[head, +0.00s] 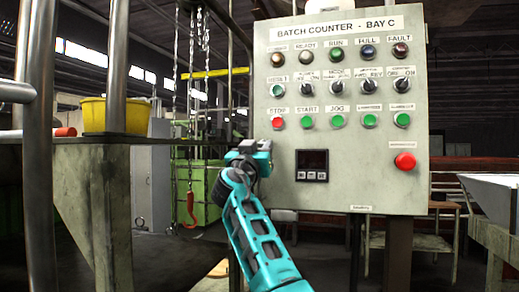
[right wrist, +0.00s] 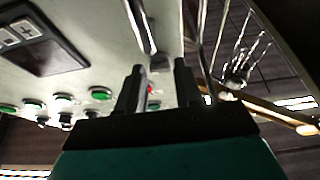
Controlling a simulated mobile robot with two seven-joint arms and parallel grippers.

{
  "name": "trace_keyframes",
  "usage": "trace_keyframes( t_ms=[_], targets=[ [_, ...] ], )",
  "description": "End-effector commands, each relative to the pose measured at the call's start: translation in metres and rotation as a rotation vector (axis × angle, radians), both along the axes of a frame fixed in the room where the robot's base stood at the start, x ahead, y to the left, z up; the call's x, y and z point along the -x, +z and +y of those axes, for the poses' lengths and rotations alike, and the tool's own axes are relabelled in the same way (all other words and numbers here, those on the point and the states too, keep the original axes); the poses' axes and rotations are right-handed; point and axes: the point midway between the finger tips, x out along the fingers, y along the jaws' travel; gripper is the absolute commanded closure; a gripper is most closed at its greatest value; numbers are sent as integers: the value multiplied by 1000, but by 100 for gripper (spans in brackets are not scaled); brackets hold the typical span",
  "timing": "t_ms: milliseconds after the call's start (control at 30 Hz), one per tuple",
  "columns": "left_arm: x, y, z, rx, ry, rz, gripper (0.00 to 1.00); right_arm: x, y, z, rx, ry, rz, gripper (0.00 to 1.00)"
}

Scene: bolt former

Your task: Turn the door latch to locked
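The grey control cabinet (head: 340,190) labelled "BATCH COUNTER - BAY C" stands in front of me. My right gripper (head: 249,150) is at the cabinet's left edge, below the stop button. In the right wrist view its two dark fingers (right wrist: 158,78) are apart, with no object seen held between them. A shiny metal bar (right wrist: 141,25), which may be the door latch handle, lies on the cabinet face just beyond the fingertips. I cannot tell whether they touch it. In the head view no latch shows clearly; my gripper covers that part of the edge. My left gripper is not in view.
The cabinet face carries lamps, switches, a red stop button (head: 277,122), several green buttons, a small display (head: 312,165) and a large red button (head: 405,161). Chains with an orange hook (head: 191,208) hang left of my arm. A yellow bin (head: 116,115) sits further left.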

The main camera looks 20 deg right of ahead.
Motion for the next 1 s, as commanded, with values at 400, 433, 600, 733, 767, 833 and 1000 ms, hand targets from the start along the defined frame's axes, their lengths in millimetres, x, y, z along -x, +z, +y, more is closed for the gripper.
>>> trace_keyframes(
  t_ms=[400,433,600,733,767,833,1000],
  targets=[
    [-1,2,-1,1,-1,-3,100,0,0,0,0,0,0,100],
    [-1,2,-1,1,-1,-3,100,0,0,1,0,1,0,100],
    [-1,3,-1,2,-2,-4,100,0,0,0,13,0,9,100],
    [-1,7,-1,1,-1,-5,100,0,1,0,45,0,32,100],
    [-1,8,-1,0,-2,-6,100,1,1,-1,56,-1,38,100],
    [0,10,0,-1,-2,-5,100,1,1,-1,88,0,59,100],
    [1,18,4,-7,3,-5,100,2,4,-3,194,1,131,100]
  ],
)
